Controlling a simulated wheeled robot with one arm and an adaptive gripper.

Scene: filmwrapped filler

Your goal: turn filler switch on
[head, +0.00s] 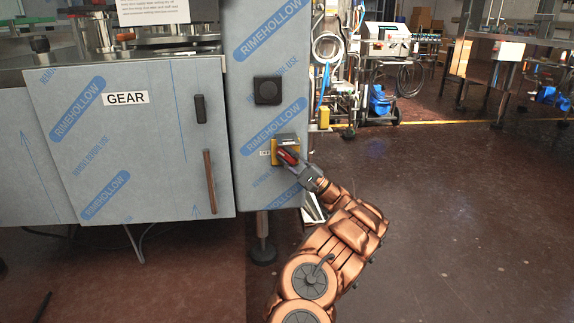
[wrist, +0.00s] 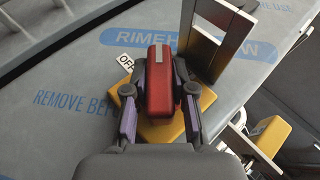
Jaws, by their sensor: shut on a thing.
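The filler switch is a red handle (wrist: 160,88) with a short pale mark, on a yellow plate (wrist: 160,134) on the film-wrapped cabinet column. The plate (head: 277,158) also shows in the head view, with the handle partly covered by my gripper. A small label (wrist: 126,62) reading OFF sits beside the plate in the wrist view. My gripper (wrist: 160,98) has a finger on each side of the red handle and is shut on it. In the head view my gripper (head: 295,162) reaches the switch from the lower right.
A black square fitting (head: 267,90) is on the column above the switch. A metal frame (wrist: 217,38) stands close to the handle. A door labelled GEAR (head: 125,98) with a long handle (head: 210,181) is at left. Open floor (head: 460,210) lies at right.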

